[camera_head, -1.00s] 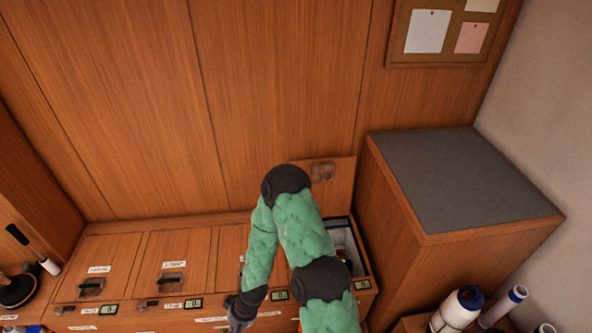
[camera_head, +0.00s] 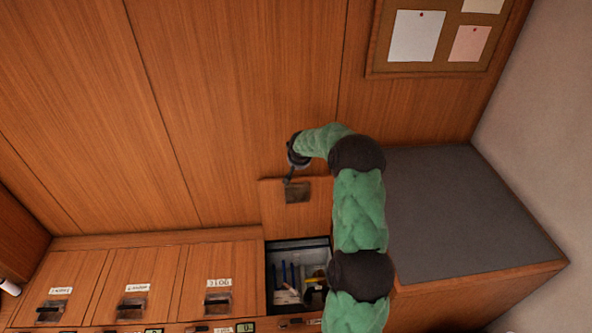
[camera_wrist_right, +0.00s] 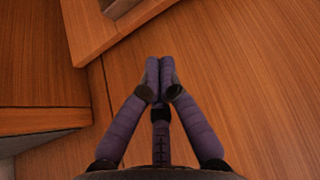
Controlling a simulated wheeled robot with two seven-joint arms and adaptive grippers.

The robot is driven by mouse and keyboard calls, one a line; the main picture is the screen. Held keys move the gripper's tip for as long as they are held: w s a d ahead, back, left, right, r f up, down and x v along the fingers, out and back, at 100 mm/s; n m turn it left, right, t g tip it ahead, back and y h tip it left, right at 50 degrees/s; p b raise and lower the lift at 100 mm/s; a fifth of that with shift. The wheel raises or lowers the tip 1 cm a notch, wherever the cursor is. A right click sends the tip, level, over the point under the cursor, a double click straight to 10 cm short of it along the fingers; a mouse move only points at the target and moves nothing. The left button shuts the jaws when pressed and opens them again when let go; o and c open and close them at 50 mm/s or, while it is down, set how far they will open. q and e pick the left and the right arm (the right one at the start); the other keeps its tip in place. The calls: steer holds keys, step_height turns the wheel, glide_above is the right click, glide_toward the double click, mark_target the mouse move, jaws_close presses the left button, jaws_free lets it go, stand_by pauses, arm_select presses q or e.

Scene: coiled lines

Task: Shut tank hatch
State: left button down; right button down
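The open hatch lid (camera_head: 274,212) is a wooden panel with a dark metal handle (camera_head: 297,192). It stands raised at the back wall behind an open compartment (camera_head: 270,275), the rightmost in the row. Blue sticks and other small items show inside the compartment. My right gripper (camera_head: 289,178) is at the top edge of the lid; I cannot tell whether it touches. In the right wrist view the right gripper (camera_wrist_right: 159,68) has its purple fingers together with nothing between them. The lid (camera_wrist_right: 90,35) shows there at upper left. My left gripper is not in view.
Several shut hatches (camera_head: 140,270) with labels and handles line up to the left. A tall wooden cabinet with a grey top (camera_head: 460,210) stands close on the right. The wood-panelled wall (camera_head: 230,90) is directly behind the lid. A pinboard (camera_head: 375,50) hangs at upper right.

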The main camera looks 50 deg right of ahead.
steer(key=b+x, duration=0.2)
steer(key=x, duration=0.7)
steer(key=shift+f, duration=0.25)
